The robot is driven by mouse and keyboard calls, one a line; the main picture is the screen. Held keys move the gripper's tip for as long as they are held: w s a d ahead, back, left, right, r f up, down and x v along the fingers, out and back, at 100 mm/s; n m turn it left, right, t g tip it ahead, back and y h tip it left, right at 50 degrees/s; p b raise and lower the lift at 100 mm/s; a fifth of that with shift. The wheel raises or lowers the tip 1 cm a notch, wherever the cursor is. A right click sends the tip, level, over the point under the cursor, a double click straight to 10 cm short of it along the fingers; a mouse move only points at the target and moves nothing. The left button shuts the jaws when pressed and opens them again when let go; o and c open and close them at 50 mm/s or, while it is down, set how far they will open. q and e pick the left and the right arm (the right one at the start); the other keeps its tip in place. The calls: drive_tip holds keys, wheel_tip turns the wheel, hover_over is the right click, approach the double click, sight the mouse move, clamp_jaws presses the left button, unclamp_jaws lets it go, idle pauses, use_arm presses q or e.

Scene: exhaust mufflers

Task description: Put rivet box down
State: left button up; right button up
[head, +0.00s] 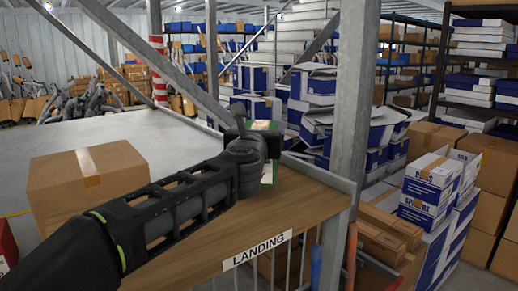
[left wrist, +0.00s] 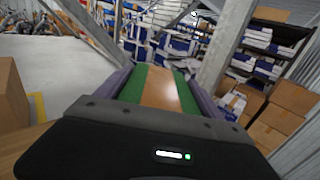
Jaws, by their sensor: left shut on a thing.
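The rivet box, green with a tan band, shows in the left wrist view (left wrist: 160,92) between the two fingers. In the head view the rivet box (head: 268,173) is partly hidden behind my left gripper (head: 250,132). My left gripper is shut on it at the far right end of the wooden landing table (head: 295,205). I cannot tell whether the box touches the tabletop. My right gripper is not in view.
A brown carton (head: 90,185) stands on the left. A grey metal post (head: 352,100) rises beside the table's right end. The "LANDING" sign (head: 258,249) is on the front edge. Blue-and-white boxes (head: 430,185) are stacked on the right. Bare wood lies around the gripper.

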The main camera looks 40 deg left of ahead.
use_arm(q)
drive_tip(key=shift+r, duration=0.15)
drive_tip(key=shift+f+b, duration=0.75)
drive_tip(key=shift+f, duration=1.2)
drive_tip(key=o, duration=2.1)
drive_tip(key=shift+d, duration=0.1)
drive_tip(key=shift+s+d, duration=0.25)
drive_tip(key=shift+s, duration=0.3)
drive_tip(key=b+v, duration=0.1)
drive_tip(key=v, duration=0.9)
drive_tip(key=shift+s+d, duration=0.2)
drive_tip(key=shift+s, duration=0.15)
drive_tip(key=shift+f, duration=0.15)
